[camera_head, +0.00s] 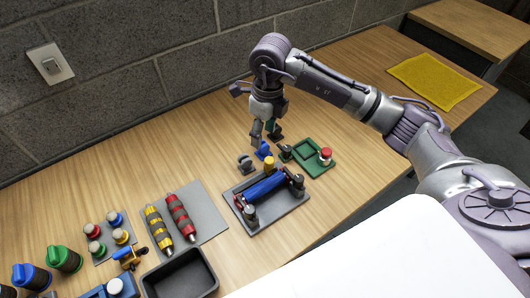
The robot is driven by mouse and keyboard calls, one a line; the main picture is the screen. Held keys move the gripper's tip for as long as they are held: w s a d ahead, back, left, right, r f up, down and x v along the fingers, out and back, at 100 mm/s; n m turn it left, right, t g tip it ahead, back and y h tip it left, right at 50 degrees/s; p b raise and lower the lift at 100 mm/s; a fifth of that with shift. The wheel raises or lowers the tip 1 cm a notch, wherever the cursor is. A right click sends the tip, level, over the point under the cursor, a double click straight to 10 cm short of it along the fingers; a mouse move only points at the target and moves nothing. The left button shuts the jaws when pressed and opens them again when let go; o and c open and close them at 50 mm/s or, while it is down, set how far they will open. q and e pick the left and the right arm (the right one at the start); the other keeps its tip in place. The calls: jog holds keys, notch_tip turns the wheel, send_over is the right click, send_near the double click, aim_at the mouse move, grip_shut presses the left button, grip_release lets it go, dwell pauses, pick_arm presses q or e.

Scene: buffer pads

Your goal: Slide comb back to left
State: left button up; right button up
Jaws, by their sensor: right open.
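I cannot make out a comb for certain at this size. A small blue piece (263,151) stands on the table behind a dark grey fixture tray (272,220). The tray holds a blue cylinder (264,187) lying between dark end supports. My right gripper (265,138) points down with its fingers apart, just above and behind the small blue piece. I cannot tell whether it touches that piece. My left gripper is not in view.
A green tray (318,170) with a red-topped knob (325,155) stands right of my right gripper. A grey mat (207,217) with a yellow and a red cylinder lies left. A black bin (182,277) is in front. The back left table is clear.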

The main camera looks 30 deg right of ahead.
aim_at(269, 160)
jog(key=shift+h, duration=0.4)
jog(key=f+p, duration=0.1)
jog(key=f, duration=0.3)
jog(key=d+f, duration=0.1)
jog(key=f, duration=0.2)
jog(key=f+p, duration=0.1)
jog(key=f, duration=0.3)
jog(key=shift+d+f+p, duration=0.35)
jog(key=shift+f, duration=0.75)
grip_shut()
